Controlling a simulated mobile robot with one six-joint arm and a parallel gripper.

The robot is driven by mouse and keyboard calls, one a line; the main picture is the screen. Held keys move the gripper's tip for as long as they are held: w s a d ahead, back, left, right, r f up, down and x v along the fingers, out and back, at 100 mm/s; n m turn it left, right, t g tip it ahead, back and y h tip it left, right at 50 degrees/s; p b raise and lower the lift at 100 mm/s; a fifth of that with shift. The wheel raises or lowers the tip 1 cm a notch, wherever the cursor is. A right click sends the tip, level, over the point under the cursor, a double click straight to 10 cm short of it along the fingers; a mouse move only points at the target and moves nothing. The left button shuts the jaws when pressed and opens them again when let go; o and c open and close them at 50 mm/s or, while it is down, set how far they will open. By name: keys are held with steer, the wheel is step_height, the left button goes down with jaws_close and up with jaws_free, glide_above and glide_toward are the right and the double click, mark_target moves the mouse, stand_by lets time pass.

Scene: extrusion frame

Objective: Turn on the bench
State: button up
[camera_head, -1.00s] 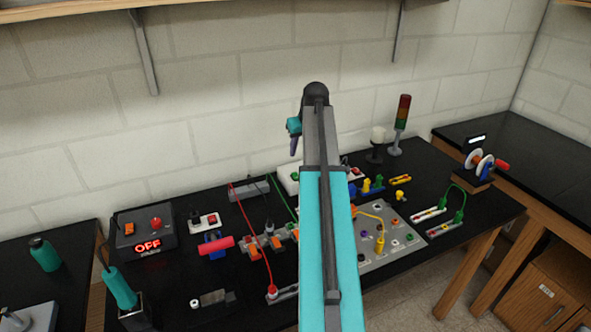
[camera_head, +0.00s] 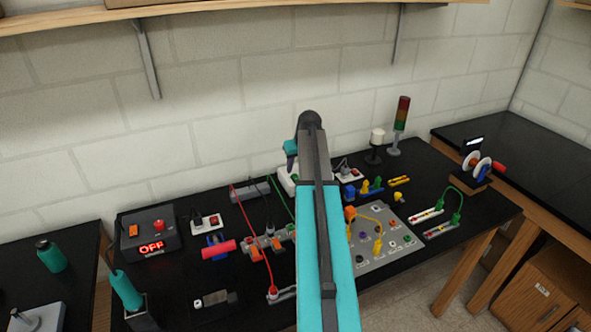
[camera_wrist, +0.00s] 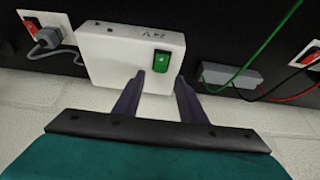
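A white box with a green rocker switch (camera_wrist: 162,62) is in the upper left half of the wrist view. In the head view the box (camera_head: 286,183) stands at the back of the bench, partly hidden by my arm. My gripper (camera_wrist: 160,80) is open and empty, its two fingertips apart on either side of the green switch in the picture. Whether they touch the box I cannot tell. In the head view my gripper (camera_head: 291,156) hangs just above the box. A dark control box (camera_head: 170,241) at the left shows a red OFF display (camera_head: 151,247).
A white outlet with a red switch (camera_wrist: 40,34) and grey plug sits beside the box. A grey block (camera_wrist: 228,76) with green and red wires is on its other side. The wall (camera_head: 200,110) is close behind. A stack light (camera_head: 400,120) stands at the back right.

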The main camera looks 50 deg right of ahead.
mark_target(294, 175)
steer(key=shift+p+x, duration=0.7)
steer(key=shift+x, duration=1.3)
